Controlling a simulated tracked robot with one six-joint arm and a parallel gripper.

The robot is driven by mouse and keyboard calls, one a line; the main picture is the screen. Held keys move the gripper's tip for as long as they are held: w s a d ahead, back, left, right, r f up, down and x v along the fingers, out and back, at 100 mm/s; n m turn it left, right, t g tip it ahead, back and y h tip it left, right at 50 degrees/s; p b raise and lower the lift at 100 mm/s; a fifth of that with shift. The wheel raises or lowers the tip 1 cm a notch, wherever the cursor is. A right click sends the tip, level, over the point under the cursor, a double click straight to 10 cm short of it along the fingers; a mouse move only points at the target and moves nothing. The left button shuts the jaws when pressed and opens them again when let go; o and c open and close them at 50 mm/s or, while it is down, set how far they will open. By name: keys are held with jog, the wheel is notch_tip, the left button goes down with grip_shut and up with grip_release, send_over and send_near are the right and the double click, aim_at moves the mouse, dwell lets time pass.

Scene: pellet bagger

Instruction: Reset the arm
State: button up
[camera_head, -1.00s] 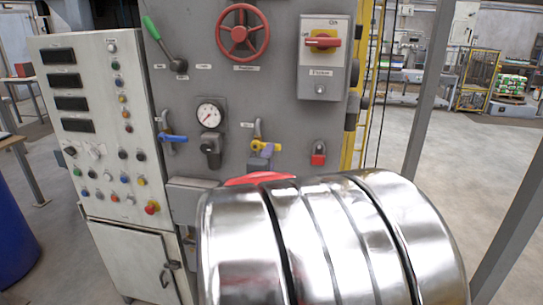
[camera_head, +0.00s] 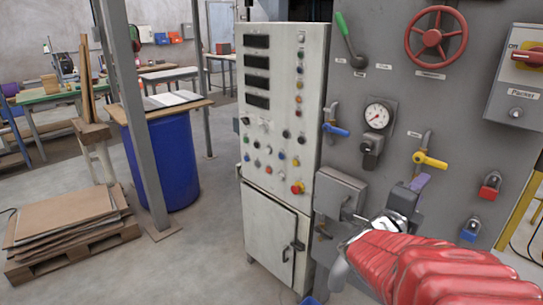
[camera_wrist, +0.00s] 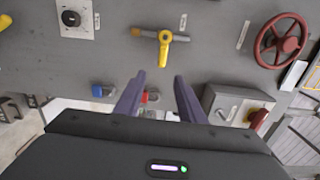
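My gripper (camera_head: 408,192) is in front of the grey machine panel, just below the yellow-handled valve (camera_head: 430,160) in the head view. The wrist view shows its two purple fingers (camera_wrist: 160,98) spread apart, with nothing between them. The yellow valve (camera_wrist: 165,44) lies beyond the fingertips in that view; I see no contact. My red-covered arm fills the lower right of the head view and hides part of the panel's lower edge.
Around the gripper are a grey box (camera_head: 340,193), a blue-handled valve (camera_head: 336,130), a gauge (camera_head: 377,116), a red padlock (camera_head: 489,186) and a red handwheel (camera_head: 436,37). A control cabinet (camera_head: 275,110) stands left. Open floor lies left, with a blue drum (camera_head: 180,160) and a pallet (camera_head: 75,250).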

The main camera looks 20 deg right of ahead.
jog(key=w+a+f+n+t+y, duration=0.2)
jog(key=w+a+f+n+y, duration=0.2)
jog(key=a+f+n+y, duration=0.3)
jog(key=w+a+f+n+t+y, duration=0.1)
jog(key=w+a+f+n+y, duration=0.35)
jog(key=a+n, duration=0.45)
jog(key=s+a+n+g+y, duration=0.1)
jog(key=s+a+n, duration=0.3)
jog(key=a, duration=0.3)
jog(key=s+a+r+n+g+y, duration=0.1)
jog(key=s+a+n+y, duration=0.1)
jog(key=s+a+n, duration=0.2)
jog(key=s+a+n+g+y, duration=0.1)
jog(key=s+a+n, duration=0.3)
jog(key=a+n, duration=0.4)
jog(key=a+y, duration=0.1)
jog(key=a, duration=0.2)
jog(key=shift+s+a+r+g, duration=0.15)
jog(key=shift+a+r+g, duration=0.05)
jog(key=shift+a+g, duration=0.2)
